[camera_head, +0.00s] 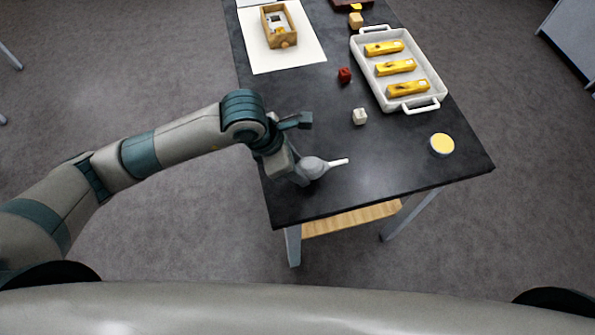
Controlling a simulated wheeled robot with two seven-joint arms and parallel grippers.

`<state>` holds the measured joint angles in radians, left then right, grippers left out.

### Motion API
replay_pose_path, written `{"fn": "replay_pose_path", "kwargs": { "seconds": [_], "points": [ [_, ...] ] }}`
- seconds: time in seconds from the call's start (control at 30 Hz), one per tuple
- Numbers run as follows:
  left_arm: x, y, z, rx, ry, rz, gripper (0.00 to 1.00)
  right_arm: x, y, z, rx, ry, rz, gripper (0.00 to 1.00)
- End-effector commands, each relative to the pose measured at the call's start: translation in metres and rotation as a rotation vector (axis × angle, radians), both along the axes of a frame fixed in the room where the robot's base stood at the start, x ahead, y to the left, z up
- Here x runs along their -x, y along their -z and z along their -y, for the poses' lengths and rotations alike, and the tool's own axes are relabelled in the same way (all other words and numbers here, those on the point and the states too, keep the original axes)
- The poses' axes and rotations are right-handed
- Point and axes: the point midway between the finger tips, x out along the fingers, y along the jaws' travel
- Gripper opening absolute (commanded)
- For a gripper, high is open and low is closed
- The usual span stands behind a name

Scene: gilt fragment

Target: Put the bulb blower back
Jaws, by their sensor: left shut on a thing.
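The bulb blower (314,168) is a grey bulb with a white nozzle pointing right. It is at the near left part of the dark table (400,170). My left gripper (298,171) is shut on the bulb from the left side. The gripper hides part of the bulb, and I cannot tell whether the bulb touches the table top. My right gripper is not in view.
A white tray (369,80) with gilt pieces stands at the right. The table's front middle is clear.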

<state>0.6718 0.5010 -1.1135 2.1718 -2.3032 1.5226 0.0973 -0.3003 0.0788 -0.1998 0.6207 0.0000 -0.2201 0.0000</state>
Motion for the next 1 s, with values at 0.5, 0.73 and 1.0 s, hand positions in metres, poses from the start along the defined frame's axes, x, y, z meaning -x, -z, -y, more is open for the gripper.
{"fn": "replay_pose_path", "kwargs": {
  "seconds": [0.5,0.73,1.0],
  "points": [
    [0.0,0.033,0.0,0.0,0.001,0.001,0.11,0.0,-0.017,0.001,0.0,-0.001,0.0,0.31],
    [0.001,0.036,0.0,-0.001,0.0,0.0,0.4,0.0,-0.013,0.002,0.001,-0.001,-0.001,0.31],
    [0.001,0.035,0.0,-0.001,0.0,0.0,0.56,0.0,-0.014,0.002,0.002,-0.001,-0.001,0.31]
  ]
}}
